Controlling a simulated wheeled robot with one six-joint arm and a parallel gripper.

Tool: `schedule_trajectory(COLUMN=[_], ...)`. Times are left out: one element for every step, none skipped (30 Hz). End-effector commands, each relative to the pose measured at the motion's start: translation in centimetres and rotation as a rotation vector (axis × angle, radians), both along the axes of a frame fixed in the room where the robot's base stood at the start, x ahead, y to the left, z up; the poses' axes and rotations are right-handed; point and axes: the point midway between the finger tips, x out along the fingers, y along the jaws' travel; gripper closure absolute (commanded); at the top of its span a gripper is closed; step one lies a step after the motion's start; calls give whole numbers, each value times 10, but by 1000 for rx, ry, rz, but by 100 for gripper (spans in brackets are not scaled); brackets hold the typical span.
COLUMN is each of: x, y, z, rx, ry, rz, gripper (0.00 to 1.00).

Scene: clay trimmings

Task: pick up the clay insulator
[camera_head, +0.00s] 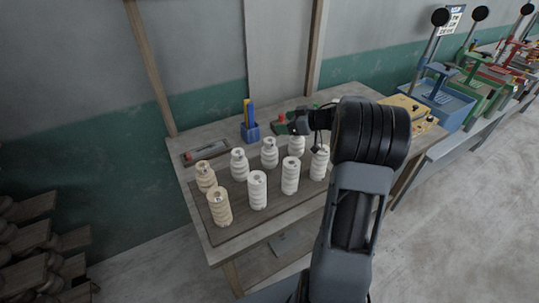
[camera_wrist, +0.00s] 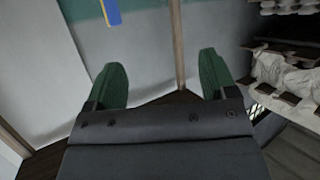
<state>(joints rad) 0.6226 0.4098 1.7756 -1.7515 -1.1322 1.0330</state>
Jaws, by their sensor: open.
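Several ribbed clay insulators stand upright in two rows on a dark board (camera_head: 240,229) on the wooden table. The leftmost two, a front insulator (camera_head: 220,208) and a back insulator (camera_head: 205,177), are tan. The others, such as a front insulator (camera_head: 257,191) and a back insulator (camera_head: 269,154), look white. My gripper (camera_head: 287,125) is above the back of the table, behind the back row, and partly hidden by my arm. In the wrist view my gripper (camera_wrist: 163,78) has its two green fingers wide apart with nothing between them. No insulator shows there.
A blue holder (camera_head: 250,131) with upright tools stands at the table's back; a blue and yellow piece (camera_wrist: 112,12) shows in the wrist view. A flat tray (camera_head: 205,153) lies at back left. Coloured lever presses (camera_head: 443,95) stand at right. Shelves (camera_head: 40,245) are at lower left.

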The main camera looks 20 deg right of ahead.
Motion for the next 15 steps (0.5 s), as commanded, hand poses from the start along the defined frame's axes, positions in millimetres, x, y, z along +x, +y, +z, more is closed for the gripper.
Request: schedule_trajectory(x=[-2, -3, -3, -4, -4, -3, -4, -4, -4, -4, -3, -3, -3, -4, -2], y=[-1, -1, -1, -1, -1, -1, 0, 0, 0, 0, 0, 0, 0, 0, 1], z=[-8, -13, -21, -27, -32, -40, -45, -51, -58, -63, -68, -73, -77, -80, -82], rx=[8, 10, 14, 14, 15, 16, 15, 15, 15, 15, 15, 13, 13, 12, 12], ry=[12, 16, 20, 21, 22, 21, 20, 20, 20, 19, 20, 19, 19, 18, 16], rz=[12, 16, 21, 22, 23, 23, 23, 23, 23, 23, 22, 23, 22, 23, 23], gripper=[22, 22, 22, 22, 22, 22, 22, 22, 22, 22, 22, 22, 22, 22, 22])
